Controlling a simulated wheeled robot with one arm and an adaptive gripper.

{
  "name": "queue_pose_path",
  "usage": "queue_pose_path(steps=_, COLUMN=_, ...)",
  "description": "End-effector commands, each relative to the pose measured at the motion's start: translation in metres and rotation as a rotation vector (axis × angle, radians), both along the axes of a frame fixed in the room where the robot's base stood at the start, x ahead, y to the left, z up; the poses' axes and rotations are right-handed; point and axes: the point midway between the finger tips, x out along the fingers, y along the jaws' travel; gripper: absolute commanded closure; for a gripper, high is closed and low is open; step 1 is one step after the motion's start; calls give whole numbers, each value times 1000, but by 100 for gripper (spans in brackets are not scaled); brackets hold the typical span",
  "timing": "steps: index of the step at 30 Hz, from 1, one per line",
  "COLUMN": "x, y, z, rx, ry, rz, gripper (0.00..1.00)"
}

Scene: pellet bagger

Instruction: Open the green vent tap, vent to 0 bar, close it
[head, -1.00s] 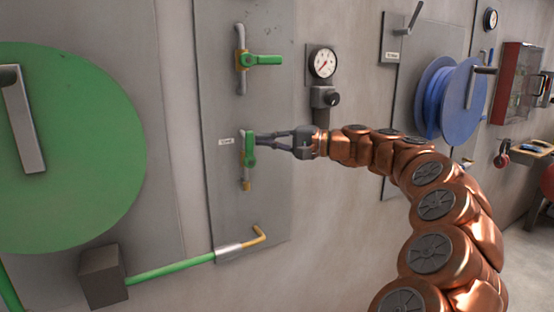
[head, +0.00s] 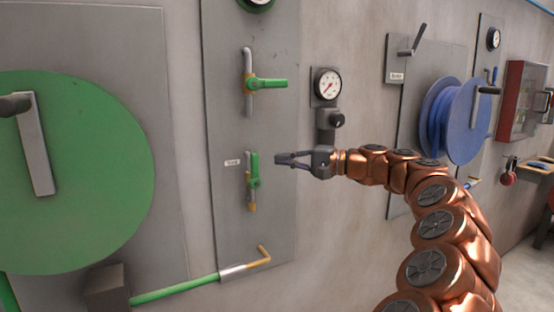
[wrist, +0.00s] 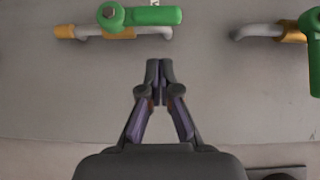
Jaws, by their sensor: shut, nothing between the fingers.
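The green vent tap (head: 253,170) sits low on the grey wall panel, beside a small label. Its handle lies upright, along its short pipe. In the wrist view the vent tap (wrist: 150,16) is at the top, its handle parallel to the pipe. My gripper (head: 277,159) is just right of the tap, apart from it. In the wrist view my gripper (wrist: 159,72) is shut and empty, its fingertips below the tap with a gap. The white gauge (head: 327,84) is up and right of the tap; its needle is too small to read surely.
A second green tap (head: 268,84) is above, its handle sideways across its pipe; it also shows in the wrist view (wrist: 315,52). A dark regulator knob (head: 336,121) is below the gauge. A green hose (head: 175,288) and a large green reel (head: 90,170) are at left.

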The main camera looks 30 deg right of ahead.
Motion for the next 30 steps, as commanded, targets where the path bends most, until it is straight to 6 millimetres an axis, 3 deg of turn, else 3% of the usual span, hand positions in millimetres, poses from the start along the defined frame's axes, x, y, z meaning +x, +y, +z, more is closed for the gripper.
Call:
queue_pose_path(steps=13, x=-63, y=-54, z=-1, rx=-1, ry=-1, rz=-3, gripper=100)
queue_pose_path(steps=21, x=-77, y=-65, z=0, rx=-1, ry=1, rz=-1, gripper=100)
queue_pose_path(steps=30, x=-78, y=-66, z=0, rx=-1, ry=1, rz=0, gripper=100)
